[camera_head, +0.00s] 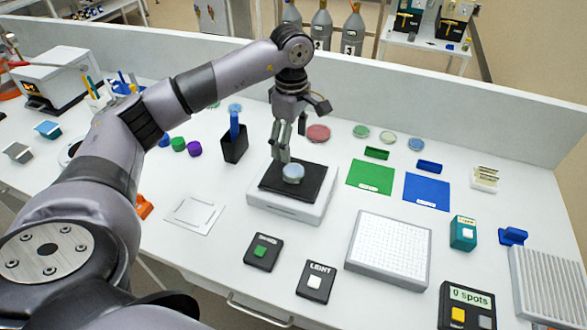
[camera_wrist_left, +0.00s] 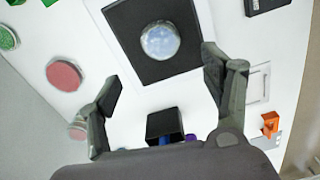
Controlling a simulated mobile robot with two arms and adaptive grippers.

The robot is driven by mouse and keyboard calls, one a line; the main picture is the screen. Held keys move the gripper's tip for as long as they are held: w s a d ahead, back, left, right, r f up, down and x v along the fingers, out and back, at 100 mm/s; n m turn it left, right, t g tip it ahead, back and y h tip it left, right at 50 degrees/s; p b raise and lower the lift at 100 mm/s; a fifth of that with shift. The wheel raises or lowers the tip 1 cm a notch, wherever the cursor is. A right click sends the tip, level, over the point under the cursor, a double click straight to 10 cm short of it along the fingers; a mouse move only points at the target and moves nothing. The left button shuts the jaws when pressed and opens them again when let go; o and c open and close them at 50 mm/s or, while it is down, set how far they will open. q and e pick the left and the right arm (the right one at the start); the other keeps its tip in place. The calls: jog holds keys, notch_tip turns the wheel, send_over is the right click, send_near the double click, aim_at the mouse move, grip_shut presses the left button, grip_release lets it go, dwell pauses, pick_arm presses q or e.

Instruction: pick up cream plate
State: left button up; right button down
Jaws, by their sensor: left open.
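The cream plate (camera_head: 388,138) looks like a small round lidded dish lying flat at the back of the white bench, between a green dish (camera_head: 361,132) and a blue dish (camera_head: 415,144). I cannot make it out in the left wrist view. My left gripper (camera_head: 284,148) is open and empty, pointing down over the black-topped device, left of the cream plate and apart from it. Its two fingers also show in the left wrist view (camera_wrist_left: 160,84). A pale blue dish (camera_head: 293,173) sits on the device's black pad; it also shows in the left wrist view (camera_wrist_left: 160,41).
A red dish (camera_head: 318,133) lies between the gripper and the cream plate's row. A black cup (camera_head: 234,147) with blue contents stands left of the gripper. Green (camera_head: 370,178) and blue (camera_head: 427,191) mats lie in front of the dishes. A low wall (camera_head: 450,108) runs behind.

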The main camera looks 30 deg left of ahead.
aim_at(293, 169)
pick_arm(q)
notch_tip(293, 169, down, 3)
jog(key=shift+w+f+p, duration=0.1)
jog(key=shift+f+p, duration=0.05)
jog(key=shift+p, duration=0.2)
jog(key=f+p, duration=0.1)
jog(key=f, duration=0.1)
jog(key=f+p, duration=0.2)
jog(key=shift+s+d+f, duration=0.2)
jog(key=shift+f, duration=0.5)
jog(key=shift+c, duration=0.4)
jog(key=shift+r, duration=0.1)
jog(key=c, duration=1.2)
jog(key=shift+o, duration=0.2)
